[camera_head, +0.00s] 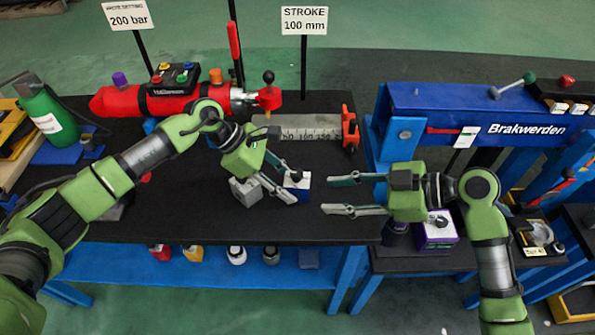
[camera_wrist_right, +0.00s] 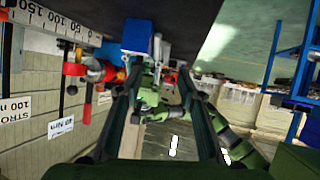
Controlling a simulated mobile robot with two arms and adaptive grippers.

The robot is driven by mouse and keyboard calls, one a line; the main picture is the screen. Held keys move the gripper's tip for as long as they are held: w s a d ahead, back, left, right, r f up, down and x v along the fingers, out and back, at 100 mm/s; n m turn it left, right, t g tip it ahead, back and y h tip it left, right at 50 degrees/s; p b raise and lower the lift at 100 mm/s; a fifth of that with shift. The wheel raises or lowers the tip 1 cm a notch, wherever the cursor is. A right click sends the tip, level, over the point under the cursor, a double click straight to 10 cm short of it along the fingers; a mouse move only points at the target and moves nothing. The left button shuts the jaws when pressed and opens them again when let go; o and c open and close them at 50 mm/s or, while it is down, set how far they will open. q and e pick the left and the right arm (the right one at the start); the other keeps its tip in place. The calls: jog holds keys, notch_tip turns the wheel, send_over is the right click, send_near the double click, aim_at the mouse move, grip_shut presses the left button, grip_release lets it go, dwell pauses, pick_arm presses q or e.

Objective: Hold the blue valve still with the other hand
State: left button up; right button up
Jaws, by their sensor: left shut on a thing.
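The blue valve (camera_head: 299,186), a small blue block with a pale part on top, is on the dark bench top near its front edge. My left gripper (camera_head: 289,187) is shut on it, with one finger on either side. The fingers hide part of the valve. My right gripper (camera_head: 337,194) is open and empty, to the right of the valve, its fingers pointing at it with a gap between. In the right wrist view, a blue block (camera_wrist_right: 137,33) that looks like the valve is beyond the open fingers of my right gripper (camera_wrist_right: 158,70).
A grey block (camera_head: 246,191) sits just left of the valve. Behind are a red cylinder (camera_head: 125,101) and a steel scale (camera_head: 312,128). A blue press frame (camera_head: 470,112) stands at the right. The front bench top is mostly clear.

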aim_at(300, 173)
notch_tip(300, 173, up, 3)
jog(key=w+d+m+t, duration=0.1)
jog(key=w+d+m, duration=0.1)
jog(key=w, duration=0.1)
jog(key=x, duration=1.2)
jog(key=shift+s+a+r, duration=0.15)
jog(key=shift+r, duration=0.2)
grip_shut()
